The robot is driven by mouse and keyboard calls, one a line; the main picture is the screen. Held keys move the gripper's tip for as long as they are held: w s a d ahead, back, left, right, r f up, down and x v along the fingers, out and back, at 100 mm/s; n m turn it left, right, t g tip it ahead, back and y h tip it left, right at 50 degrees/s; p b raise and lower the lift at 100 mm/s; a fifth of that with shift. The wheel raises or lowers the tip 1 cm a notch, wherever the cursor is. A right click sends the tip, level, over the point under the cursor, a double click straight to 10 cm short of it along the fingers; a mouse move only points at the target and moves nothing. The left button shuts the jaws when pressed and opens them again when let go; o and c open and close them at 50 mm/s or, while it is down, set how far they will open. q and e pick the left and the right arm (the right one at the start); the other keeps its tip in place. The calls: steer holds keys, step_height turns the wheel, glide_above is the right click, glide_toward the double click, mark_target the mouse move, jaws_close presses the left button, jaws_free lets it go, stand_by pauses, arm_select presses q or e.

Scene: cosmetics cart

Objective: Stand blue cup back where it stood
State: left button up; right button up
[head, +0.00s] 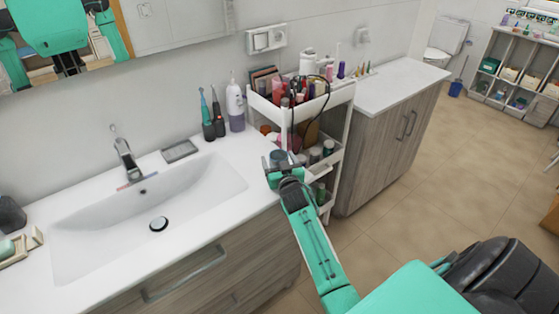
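A small grey-blue cup (278,157) shows in the head view at the right end of the sink counter, beside the cart. My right gripper (279,164) has its fingers on either side of the cup and appears shut on it. The cup looks upright. Its lower part is hidden by the gripper, so I cannot tell whether its base touches anything. My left gripper is not in view.
A white cart (338,97) with bottles, brushes and jars on its shelves stands just beyond my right gripper. A soap bottle (235,106) and electric toothbrushes (218,115) stand on the counter's back. The sink (150,215) is left; the counter front is clear.

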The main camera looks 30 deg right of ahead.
steer(key=shift+r, duration=0.1)
steer(key=shift+s, duration=0.15)
steer(key=b+v, duration=0.2)
steer(key=v, duration=0.9)
steer(key=shift+s, duration=0.3)
steer(key=shift+a+r, duration=0.1)
steer(key=shift+a, duration=0.1)
